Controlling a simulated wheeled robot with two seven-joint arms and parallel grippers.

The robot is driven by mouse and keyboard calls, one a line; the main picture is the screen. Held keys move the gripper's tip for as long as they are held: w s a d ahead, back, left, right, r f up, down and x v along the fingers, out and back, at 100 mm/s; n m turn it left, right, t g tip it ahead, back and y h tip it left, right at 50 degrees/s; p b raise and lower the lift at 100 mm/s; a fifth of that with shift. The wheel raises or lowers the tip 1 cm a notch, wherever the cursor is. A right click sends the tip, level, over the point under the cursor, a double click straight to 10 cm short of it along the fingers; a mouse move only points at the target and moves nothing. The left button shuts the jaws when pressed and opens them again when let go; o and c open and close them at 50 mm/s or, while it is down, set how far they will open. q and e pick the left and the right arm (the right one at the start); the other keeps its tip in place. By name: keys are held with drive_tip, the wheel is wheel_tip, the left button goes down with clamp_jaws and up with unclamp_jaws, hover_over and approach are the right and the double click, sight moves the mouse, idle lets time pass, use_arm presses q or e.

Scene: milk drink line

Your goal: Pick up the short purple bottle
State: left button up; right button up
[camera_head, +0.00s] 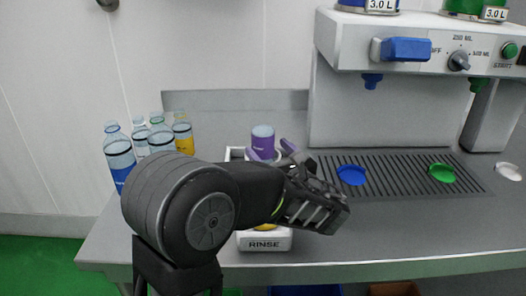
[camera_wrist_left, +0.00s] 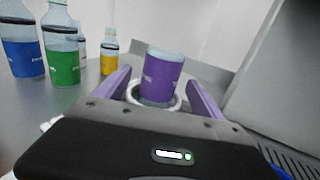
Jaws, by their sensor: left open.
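The short purple bottle (camera_head: 263,139) stands in the white rinse station, with a purple label and a pale clear upper end; no neck shows on top. In the left wrist view the bottle (camera_wrist_left: 163,75) rises from a pale ring (camera_wrist_left: 133,93). My left gripper (camera_head: 268,149) is open, its purple fingers on either side of the bottle. In the left wrist view the gripper (camera_wrist_left: 160,78) shows gaps between fingers and bottle. My left arm hides much of the rinse station. My right gripper is not in view.
Several taller bottles (camera_head: 119,156) stand at the left of the counter, including a green-labelled one (camera_wrist_left: 62,62) and a yellow one (camera_head: 183,135). The rinse station (camera_head: 265,241) has a front label. A dispenser (camera_head: 405,50) and drain grate (camera_head: 395,178) are at the right.

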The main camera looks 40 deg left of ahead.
use_arm(q)
drive_tip(key=x, duration=0.4)
drive_tip(key=shift+a, duration=0.1)
idle(0.4)
drive_tip(key=c, duration=1.4)
drive_tip(key=shift+c, duration=0.2)
wheel_tip(320, 180, up, 10)
drive_tip(key=shift+r+p, duration=0.1)
drive_tip(key=shift+p, duration=0.85)
